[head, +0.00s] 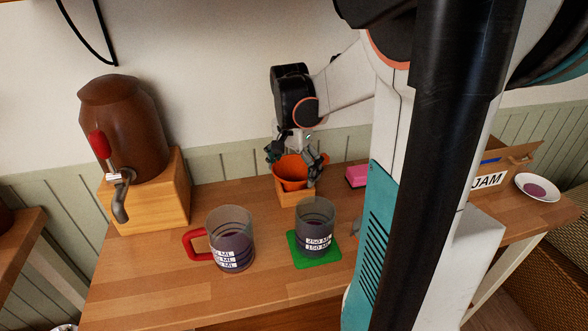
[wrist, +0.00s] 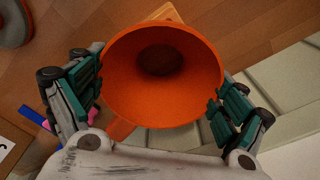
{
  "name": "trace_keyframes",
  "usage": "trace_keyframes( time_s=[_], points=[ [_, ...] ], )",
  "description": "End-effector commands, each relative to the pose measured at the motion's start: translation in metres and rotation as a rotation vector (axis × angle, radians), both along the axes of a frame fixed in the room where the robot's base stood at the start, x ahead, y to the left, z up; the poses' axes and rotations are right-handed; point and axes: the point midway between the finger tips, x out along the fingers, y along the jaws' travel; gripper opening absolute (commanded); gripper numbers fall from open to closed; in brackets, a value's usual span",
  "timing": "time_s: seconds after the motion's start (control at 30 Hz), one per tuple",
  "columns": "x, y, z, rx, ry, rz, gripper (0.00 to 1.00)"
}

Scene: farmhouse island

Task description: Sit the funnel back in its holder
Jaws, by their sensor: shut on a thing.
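The orange funnel (head: 290,173) is between the fingers of my gripper (head: 294,161), wide mouth up. In the wrist view I look down into the funnel (wrist: 125,55), with the green finger pads of my gripper (wrist: 158,95) on both sides of its rim. My gripper is shut on the funnel. A light wooden holder (head: 293,199) is directly below the funnel on the counter; a corner of the holder (wrist: 166,12) shows past the rim in the wrist view. The spout is hidden, and I cannot tell whether it is inside the holder.
A red-handled measuring cup (head: 232,228) and a clear cup (head: 315,214) on a green coaster (head: 330,255) stand in front. A brown dispenser (head: 127,125) on a wooden block is left. A pink block (head: 357,176), JAM box (head: 512,160) and white plate (head: 552,196) are right.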

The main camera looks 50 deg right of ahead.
Motion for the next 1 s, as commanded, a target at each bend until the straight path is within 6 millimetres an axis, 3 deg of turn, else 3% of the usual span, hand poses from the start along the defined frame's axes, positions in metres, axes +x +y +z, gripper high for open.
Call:
trace_keyframes(
  time_s=[1.0],
  points=[
    [0.0001, -0.0001, -0.0090, 0.000, 0.000, 0.000, 0.68]
  ],
)
